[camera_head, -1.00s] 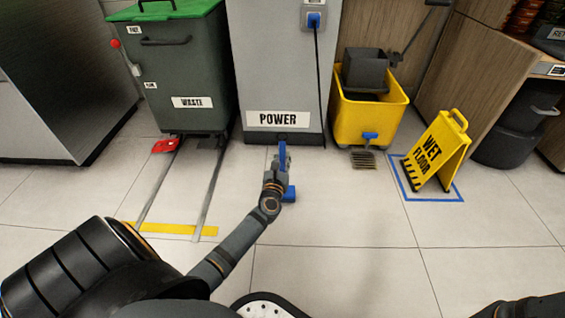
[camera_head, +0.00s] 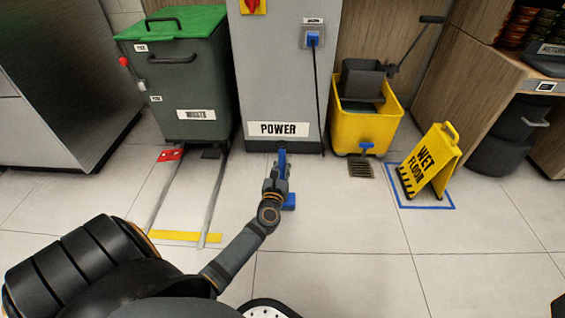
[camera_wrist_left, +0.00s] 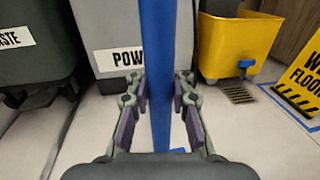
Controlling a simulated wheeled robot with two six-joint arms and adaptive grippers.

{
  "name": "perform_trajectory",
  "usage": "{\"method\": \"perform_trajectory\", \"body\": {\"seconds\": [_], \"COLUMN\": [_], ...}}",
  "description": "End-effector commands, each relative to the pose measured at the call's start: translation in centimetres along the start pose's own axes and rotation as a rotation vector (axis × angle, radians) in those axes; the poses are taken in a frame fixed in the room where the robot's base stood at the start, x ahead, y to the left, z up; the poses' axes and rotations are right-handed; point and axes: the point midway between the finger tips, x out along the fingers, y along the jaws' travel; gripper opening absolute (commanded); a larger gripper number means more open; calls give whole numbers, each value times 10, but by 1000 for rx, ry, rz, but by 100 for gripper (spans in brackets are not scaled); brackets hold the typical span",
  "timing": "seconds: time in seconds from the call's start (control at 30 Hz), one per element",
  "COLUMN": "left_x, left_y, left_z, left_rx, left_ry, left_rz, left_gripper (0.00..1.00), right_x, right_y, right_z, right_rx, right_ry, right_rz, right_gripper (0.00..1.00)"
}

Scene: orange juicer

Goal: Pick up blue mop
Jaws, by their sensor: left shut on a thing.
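The blue mop (camera_wrist_left: 157,40) shows in the left wrist view as an upright blue pole running between the fingers. In the head view only short blue pieces of the mop (camera_head: 289,201) show, with my left gripper (camera_head: 279,178) covering the rest. My left gripper is shut on the pole, with its fingers (camera_wrist_left: 160,92) on either side of it. The mop's lower end is mostly hidden behind my wrist, so I cannot tell whether it touches the floor. My right gripper is not in view.
Behind the mop stands a grey power cabinet (camera_head: 282,85). A green-lidded waste bin (camera_head: 185,90) is left, with floor rails before it. A yellow bucket (camera_head: 360,130), a floor drain (camera_head: 361,170) and a wet-floor sign (camera_head: 428,160) are right.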

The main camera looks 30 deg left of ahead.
Motion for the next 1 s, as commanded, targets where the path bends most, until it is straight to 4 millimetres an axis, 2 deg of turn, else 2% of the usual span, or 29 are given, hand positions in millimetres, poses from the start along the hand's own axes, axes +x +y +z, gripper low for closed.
{"method": "perform_trajectory", "body": {"seconds": [0.03,0.1,0.4,0.6,0.97,1.0], "left_x": [-5,-13,-66,-92,-99,-99], "left_y": [-1,-2,-11,-16,-17,-17], "left_z": [15,23,42,52,55,55], "left_rx": [-1,-1,-2,-2,0,0], "left_ry": [-2,-1,0,-1,-3,-3], "left_rz": [0,1,1,0,0,0], "left_gripper": [0,0,0,0,0,15], "right_x": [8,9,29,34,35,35], "right_y": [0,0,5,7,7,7], "right_z": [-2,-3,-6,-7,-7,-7], "right_rx": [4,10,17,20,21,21], "right_ry": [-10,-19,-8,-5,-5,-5], "right_rz": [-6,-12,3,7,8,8], "right_gripper": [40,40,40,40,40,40]}}
